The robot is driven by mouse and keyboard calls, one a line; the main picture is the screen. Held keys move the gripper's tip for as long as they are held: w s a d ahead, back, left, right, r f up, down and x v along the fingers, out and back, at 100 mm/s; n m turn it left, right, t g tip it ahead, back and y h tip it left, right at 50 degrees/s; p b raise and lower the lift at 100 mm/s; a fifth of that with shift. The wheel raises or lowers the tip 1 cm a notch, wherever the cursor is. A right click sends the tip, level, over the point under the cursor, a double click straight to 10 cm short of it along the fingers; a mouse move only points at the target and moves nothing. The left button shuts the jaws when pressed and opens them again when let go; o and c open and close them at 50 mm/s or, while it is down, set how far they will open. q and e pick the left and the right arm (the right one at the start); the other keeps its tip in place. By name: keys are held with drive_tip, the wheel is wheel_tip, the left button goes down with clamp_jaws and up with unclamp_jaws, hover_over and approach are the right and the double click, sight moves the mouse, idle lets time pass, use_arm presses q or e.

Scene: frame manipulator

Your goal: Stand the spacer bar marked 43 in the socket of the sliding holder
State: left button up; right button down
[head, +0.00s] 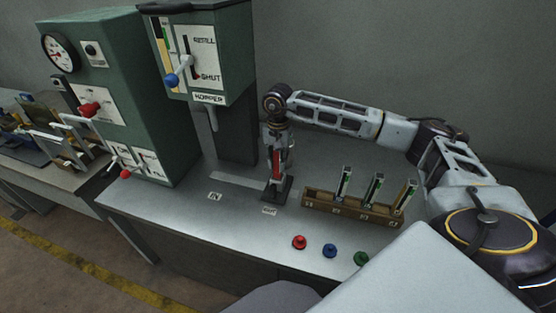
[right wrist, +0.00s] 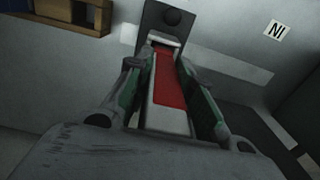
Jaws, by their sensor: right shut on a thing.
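My right gripper (head: 277,150) is shut on an upright pale bar with a red face (head: 276,168). The right wrist view shows this red-faced bar (right wrist: 170,82) between the two fingers (right wrist: 158,85); no number on it is readable. The bar's lower end is at the dark sliding holder (head: 284,188), beside the OUT label. My left gripper is not in view.
A wooden rack (head: 352,210) right of the holder has three bars standing in it. Red (head: 299,242), blue (head: 330,250) and green (head: 361,258) knobs lie in front. A pale track (head: 236,180) runs left from the holder toward the green hopper machine (head: 205,55).

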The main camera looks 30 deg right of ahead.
drive_tip(key=shift+f, duration=0.25)
idle(0.3)
drive_tip(key=c, duration=1.2)
unclamp_jaws()
drive_tip(key=shift+o, duration=0.2)
drive_tip(key=shift+r, duration=5.95)
